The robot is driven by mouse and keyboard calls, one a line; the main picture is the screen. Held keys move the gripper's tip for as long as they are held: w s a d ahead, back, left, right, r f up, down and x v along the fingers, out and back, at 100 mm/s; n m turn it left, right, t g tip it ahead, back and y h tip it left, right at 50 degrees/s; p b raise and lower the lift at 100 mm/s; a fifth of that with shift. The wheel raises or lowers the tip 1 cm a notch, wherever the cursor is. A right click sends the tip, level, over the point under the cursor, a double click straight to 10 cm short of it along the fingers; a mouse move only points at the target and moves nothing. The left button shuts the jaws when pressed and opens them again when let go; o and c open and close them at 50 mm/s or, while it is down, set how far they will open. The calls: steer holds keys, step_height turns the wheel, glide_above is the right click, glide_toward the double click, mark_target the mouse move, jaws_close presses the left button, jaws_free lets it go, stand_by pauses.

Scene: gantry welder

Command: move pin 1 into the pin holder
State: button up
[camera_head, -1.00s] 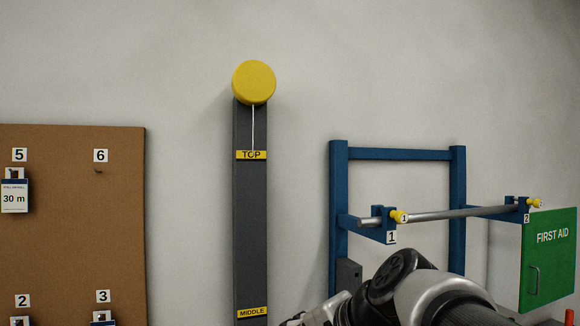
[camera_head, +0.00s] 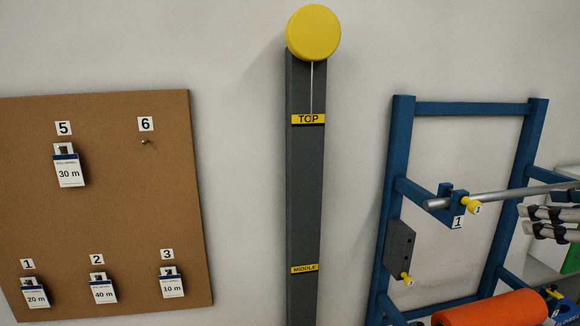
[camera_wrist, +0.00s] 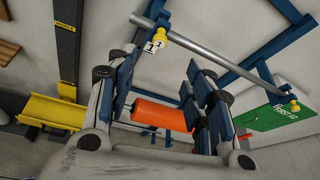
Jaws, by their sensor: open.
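Pin 1 (camera_head: 472,206) is a small yellow pin with a 1 on its head. It sits in the blue bracket marked 1, by the near end of the steel bar; it also shows in the wrist view (camera_wrist: 162,38). A dark grey plate (camera_head: 401,245), which looks like the pin holder, is fixed to the blue frame below; its upper part shows small holes and a yellow pin (camera_head: 407,278) with an unreadable number is at its lower end. My gripper (camera_wrist: 165,92) is open and empty, with pin 1 beyond its fingertips.
The steel bar (camera_head: 520,195) runs across the blue frame (camera_head: 398,150). An orange roller (camera_head: 490,308) lies low in the frame; it shows between my fingers in the wrist view. A tagged board (camera_head: 110,200) hangs left.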

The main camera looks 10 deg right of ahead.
mark_target(479, 206)
steer(key=p+x, duration=0.1)
steer(key=x, duration=1.6)
steer(key=shift+d+f, duration=0.1)
steer(key=shift+c, duration=0.4)
steer(key=shift+s, duration=0.1)
jaws_close()
